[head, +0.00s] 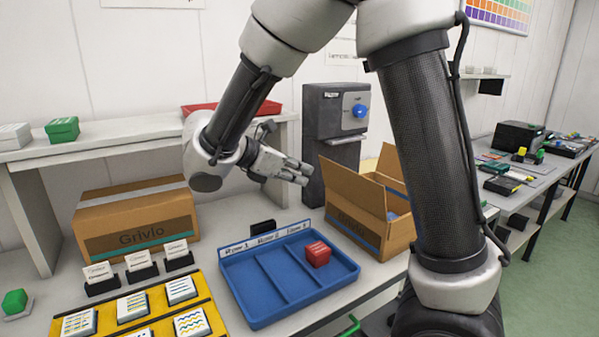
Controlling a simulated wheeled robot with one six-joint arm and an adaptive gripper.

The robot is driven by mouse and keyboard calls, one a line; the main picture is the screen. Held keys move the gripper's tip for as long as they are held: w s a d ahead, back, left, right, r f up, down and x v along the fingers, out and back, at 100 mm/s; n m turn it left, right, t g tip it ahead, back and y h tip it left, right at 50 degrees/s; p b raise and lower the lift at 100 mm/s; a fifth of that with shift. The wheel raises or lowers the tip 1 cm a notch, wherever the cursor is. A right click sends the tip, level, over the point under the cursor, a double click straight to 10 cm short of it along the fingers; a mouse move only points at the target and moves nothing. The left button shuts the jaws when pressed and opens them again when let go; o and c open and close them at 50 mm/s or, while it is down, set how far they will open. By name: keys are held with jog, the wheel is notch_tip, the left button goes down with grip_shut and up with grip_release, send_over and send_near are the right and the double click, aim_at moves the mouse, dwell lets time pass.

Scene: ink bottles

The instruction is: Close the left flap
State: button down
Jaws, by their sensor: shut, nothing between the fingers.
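The open cardboard box (355,226) stands on the table right of the blue tray, partly hidden behind my arm. Its left flap (350,186) stands up, tilted outward along the near-left edge. Another flap (391,163) stands up at the back. Something blue shows inside the box; my arm hides the box's right part. My gripper (306,174) is shut and empty, its fingertips pointing right, just left of the left flap's upper corner. I cannot tell whether they touch the flap.
The blue tray (245,298) with a red ink box (317,253) lies in front of the open box. A closed carton (138,222) is at the left. A grey dispenser (322,125) with a blue knob stands behind. A shelf (100,132) is at the back left.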

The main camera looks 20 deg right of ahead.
send_near(347, 179)
notch_tip(347, 179, down, 4)
jog(key=shift+w+d+r, duration=0.15)
jog(key=shift+d+r, duration=0.1)
jog(key=shift+d, duration=0.4)
jog(key=shift+w+d+r, duration=0.15)
jog(key=shift+d+r, duration=0.05)
jog(key=shift+d, duration=0.45)
jog(key=shift+w+d+r, duration=0.15)
jog(key=shift+d+r, duration=0.1)
jog(key=shift+d, duration=0.4)
